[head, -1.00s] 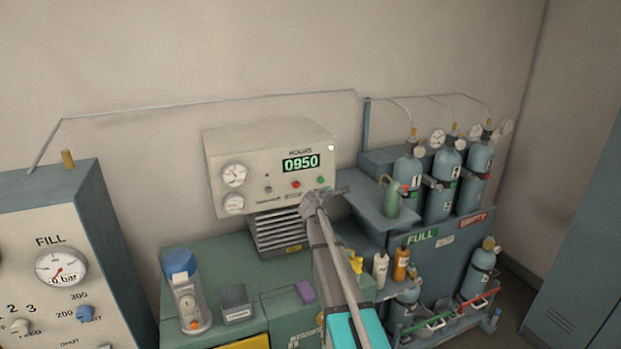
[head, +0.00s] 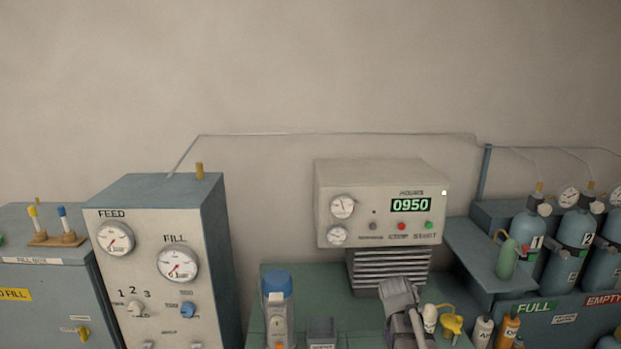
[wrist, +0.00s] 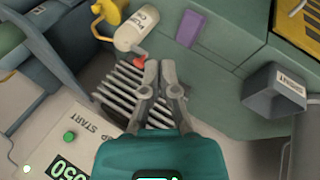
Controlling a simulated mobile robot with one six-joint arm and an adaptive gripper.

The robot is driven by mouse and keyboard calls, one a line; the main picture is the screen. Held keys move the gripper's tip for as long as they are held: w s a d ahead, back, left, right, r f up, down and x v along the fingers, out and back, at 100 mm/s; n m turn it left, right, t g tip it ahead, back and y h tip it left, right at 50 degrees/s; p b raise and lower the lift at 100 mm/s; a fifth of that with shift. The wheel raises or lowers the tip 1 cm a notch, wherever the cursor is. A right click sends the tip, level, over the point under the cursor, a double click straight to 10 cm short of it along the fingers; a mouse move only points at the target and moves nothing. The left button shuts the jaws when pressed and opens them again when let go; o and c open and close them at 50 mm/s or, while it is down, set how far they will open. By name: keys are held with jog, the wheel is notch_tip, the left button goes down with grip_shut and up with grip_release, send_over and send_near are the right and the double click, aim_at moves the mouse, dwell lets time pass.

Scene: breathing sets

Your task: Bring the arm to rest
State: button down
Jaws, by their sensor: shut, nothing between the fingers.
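My gripper (head: 402,296) shows at the lower right of the head view, in front of the compressor's slatted grille (head: 388,268). In the wrist view my gripper (wrist: 158,68) has its fingers close together, with nothing held between them. The compressor unit (head: 382,203) has a display reading 0950, two gauges and several buttons. Its START button (wrist: 69,136) shows at the lower left of the wrist view. Most of my arm is outside the head view.
A white bottle (wrist: 136,30) and a yellow item (wrist: 110,14) lie near my fingers. A purple block (wrist: 190,29) and a grey box (wrist: 274,91) are on the bench. The fill panel (head: 160,262) stands left; cylinders (head: 531,235) stand right.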

jog(key=s+a+f+m+g+y, duration=0.1)
jog(key=s+a+m+g+y, duration=0.1)
jog(key=s+a, duration=0.3)
jog(key=s+a+f+m+g+y, duration=0.1)
jog(key=s+a+f+y, duration=0.1)
jog(key=s+a, duration=0.4)
jog(key=s, duration=0.4)
jog(key=shift+s+a+m+g+y, duration=0.3)
jog(key=shift+s+m+g+y, duration=0.1)
